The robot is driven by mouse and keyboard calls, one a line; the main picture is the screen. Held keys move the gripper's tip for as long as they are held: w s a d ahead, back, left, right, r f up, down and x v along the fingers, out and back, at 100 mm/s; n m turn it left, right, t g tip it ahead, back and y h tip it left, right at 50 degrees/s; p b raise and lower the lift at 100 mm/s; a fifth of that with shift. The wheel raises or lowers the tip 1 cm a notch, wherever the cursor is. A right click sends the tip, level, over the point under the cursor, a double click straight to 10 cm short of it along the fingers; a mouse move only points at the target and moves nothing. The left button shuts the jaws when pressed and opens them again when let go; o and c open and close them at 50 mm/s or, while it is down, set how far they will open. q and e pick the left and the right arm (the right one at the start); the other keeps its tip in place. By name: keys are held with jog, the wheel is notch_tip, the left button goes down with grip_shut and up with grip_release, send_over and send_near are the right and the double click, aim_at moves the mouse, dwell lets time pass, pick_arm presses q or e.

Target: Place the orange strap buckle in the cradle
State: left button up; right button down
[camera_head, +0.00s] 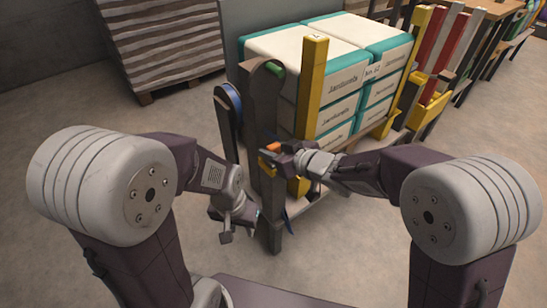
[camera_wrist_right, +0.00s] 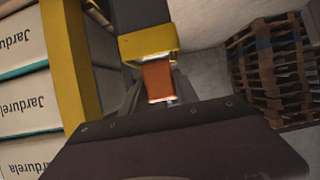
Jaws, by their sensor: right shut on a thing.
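The orange strap buckle (camera_head: 272,147) is at the tip of my right gripper (camera_head: 278,154), which is shut on it. In the right wrist view the buckle (camera_wrist_right: 157,80) shows as an orange block just below a yellow bracket on a dark post, which looks like the cradle (camera_wrist_right: 150,42). The cradle (camera_head: 266,161) also shows in the head view. I cannot tell whether the buckle touches it or sits inside. My left gripper (camera_head: 238,222) is lower and to the left, beside the post's lower part; its jaw opening is unclear.
A pallet of white and teal sacks (camera_head: 345,85) stands behind the posts, with a yellow upright (camera_head: 312,85) in front. A dark post with a blue reel (camera_head: 229,105) stands left of the cradle's post. Bare floor lies to the left.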

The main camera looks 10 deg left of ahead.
jog(key=shift+f, duration=0.2)
jog(key=c, duration=0.9)
grip_release()
jog(key=shift+r, duration=0.1)
jog(key=shift+s+d+r+p, duration=0.1)
jog(key=shift+d+r+p, duration=0.1)
jog(key=shift+r+p, duration=0.3)
jog(key=p+v, duration=0.1)
jog(key=v, duration=0.2)
jog(key=p+v, duration=0.2)
jog(key=v, duration=0.2)
jog(key=p+v, duration=0.2)
jog(key=v, duration=0.2)
jog(key=shift+s+d+f, duration=0.15)
jog(key=shift+s+f, duration=0.05)
jog(key=shift+s, duration=0.05)
